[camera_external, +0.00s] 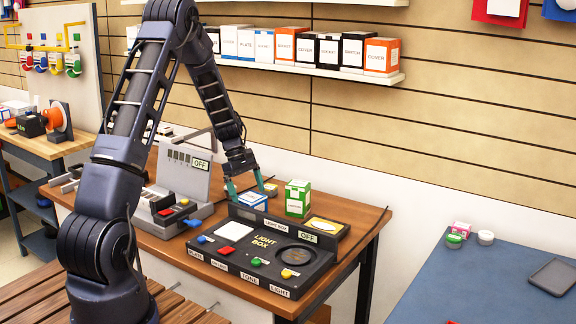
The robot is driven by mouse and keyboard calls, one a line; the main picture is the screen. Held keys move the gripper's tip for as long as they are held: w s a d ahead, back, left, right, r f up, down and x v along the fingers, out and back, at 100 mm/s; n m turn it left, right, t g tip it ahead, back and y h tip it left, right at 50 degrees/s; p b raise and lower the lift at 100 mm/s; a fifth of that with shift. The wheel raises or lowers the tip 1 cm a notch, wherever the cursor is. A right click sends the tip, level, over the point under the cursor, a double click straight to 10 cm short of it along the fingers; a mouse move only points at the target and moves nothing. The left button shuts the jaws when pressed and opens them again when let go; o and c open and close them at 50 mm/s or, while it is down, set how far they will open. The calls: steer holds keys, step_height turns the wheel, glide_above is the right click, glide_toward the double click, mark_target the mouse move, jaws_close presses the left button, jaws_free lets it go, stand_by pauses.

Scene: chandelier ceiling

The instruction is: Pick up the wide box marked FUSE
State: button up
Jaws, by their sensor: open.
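My gripper (246,187) has teal fingertips spread apart and points down over the back of the wooden workbench (353,243). A low white-and-blue box (252,200) lies just below and between the fingertips, behind the light box panel, which hides its lower part. I cannot tell whether the fingers touch it. A taller green-and-white box (298,199) stands upright to the right of my gripper, apart from it. The print on both boxes is too small to read, so I cannot tell which one is marked FUSE.
A black light box (262,252) with coloured levers and a raised back panel stands in front of the boxes. A grey case (178,200) stands open to the left. A wall shelf (300,68) holds several boxes. A blue table (480,280) is at right.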

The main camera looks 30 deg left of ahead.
mark_target(250, 196)
steer(key=shift+x, duration=2.75)
steer(key=c, duration=1.1)
steer(key=shift+o, duration=0.2)
steer(key=shift+r, duration=0.2)
